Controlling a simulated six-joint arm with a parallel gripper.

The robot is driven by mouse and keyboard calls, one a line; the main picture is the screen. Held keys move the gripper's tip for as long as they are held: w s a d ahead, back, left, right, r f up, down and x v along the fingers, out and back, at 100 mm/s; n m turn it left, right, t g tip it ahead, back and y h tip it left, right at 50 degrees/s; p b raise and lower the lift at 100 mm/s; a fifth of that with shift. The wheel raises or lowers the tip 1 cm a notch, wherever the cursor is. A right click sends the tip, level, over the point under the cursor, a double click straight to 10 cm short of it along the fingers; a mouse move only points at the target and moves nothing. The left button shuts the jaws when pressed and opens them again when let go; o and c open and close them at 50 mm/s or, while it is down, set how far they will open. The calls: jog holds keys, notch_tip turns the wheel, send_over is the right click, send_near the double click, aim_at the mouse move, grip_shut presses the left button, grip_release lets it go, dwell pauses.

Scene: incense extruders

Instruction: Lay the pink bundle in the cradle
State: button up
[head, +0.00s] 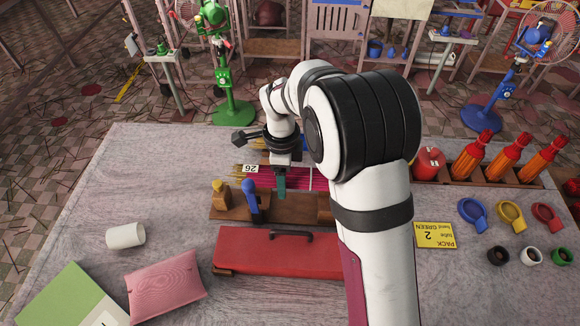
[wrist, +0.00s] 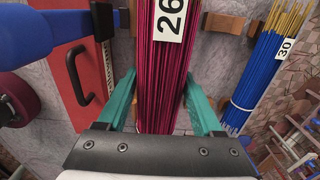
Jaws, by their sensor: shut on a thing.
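The pink bundle (wrist: 160,90) is a long bunch of magenta sticks with a white tag reading 26. It also shows in the head view (head: 300,178), running left to right behind a brown wooden stand. My gripper (wrist: 161,106) has teal fingers on either side of the bundle and is shut on it. The gripper also shows in the head view (head: 281,187), pointing down. The brown wooden stand (head: 232,209), seemingly the cradle, has end blocks. My arm hides part of its right side. Whether the bundle touches the stand I cannot tell.
A red case (head: 270,270) with a black handle lies in front. A blue bundle (wrist: 240,105) tagged 30 lies beyond.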

jog(key=shift+s+f, duration=0.2)
jog(key=shift+s, duration=0.05)
jog(key=shift+f, duration=3.95)
jog(key=o, duration=0.9)
jog(key=shift+r, duration=4)
